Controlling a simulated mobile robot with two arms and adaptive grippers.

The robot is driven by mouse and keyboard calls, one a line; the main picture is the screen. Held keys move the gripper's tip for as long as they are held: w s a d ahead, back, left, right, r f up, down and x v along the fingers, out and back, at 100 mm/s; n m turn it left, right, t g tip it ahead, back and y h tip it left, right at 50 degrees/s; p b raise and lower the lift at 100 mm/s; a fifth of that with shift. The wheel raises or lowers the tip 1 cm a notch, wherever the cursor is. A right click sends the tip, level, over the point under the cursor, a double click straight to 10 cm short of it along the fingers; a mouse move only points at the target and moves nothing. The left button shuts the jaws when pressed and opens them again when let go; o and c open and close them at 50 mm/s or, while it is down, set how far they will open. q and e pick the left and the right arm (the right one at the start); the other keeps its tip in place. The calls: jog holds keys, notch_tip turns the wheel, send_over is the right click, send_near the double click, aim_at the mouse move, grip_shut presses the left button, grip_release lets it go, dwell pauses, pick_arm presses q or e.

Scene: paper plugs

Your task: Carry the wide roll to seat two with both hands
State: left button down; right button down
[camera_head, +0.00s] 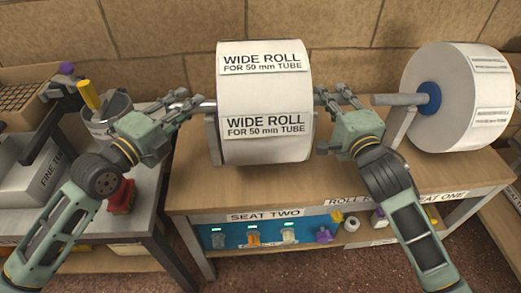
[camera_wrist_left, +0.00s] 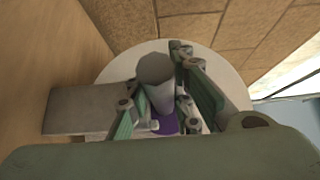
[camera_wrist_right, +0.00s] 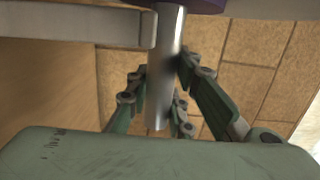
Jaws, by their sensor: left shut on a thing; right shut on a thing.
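The wide roll (camera_head: 265,95), a big white roll with black lettering, is upright in the middle of the head view, above the wooden bench by the SEAT TWO sign (camera_head: 265,215). A metal shaft passes through its purple core (camera_wrist_left: 165,123). My left gripper (camera_head: 203,103) is shut on the left shaft end (camera_wrist_left: 155,85). My right gripper (camera_head: 322,97) is shut on the right shaft end (camera_wrist_right: 164,85). A grey upright (camera_head: 212,138) stands by the roll's left side; another bracket (camera_wrist_right: 75,25) shows beside the shaft in the right wrist view. I cannot tell whether the shaft touches them.
A second roll (camera_head: 460,98) with a blue core sits on a shaft over the bench's right part. The left table holds a grey bucket (camera_head: 105,115), a red item (camera_head: 121,197) and a grey machine. Small items stand on the shelf below. A stone wall is close behind.

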pick_arm(q)
jog(key=shift+f, duration=0.35)
pick_arm(e)
jog(key=shift+f, duration=0.15)
pick_arm(q)
jog(key=c, duration=1.9)
grip_release()
pick_arm(e)
jog(key=c, duration=1.9)
grip_release()
pick_arm(q)
jog(key=o, duration=0.3)
pick_arm(e)
jog(key=o, duration=0.3)
pick_arm(q)
jog(key=shift+o, duration=0.2)
jog(key=shift+s+a+r, duration=0.1)
pick_arm(e)
jog(key=shift+o, duration=0.2)
jog(key=shift+f, duration=0.1)
jog(key=shift+s, duration=0.1)
pick_arm(q)
jog(key=v, duration=1.1)
jog(key=shift+s+a, duration=0.25)
jog(key=shift+s, duration=0.1)
pick_arm(e)
jog(key=s+d, duration=0.1)
jog(key=s, duration=1.1)
jog(key=shift+d, duration=0.3)
jog(key=shift+w, duration=0.1)
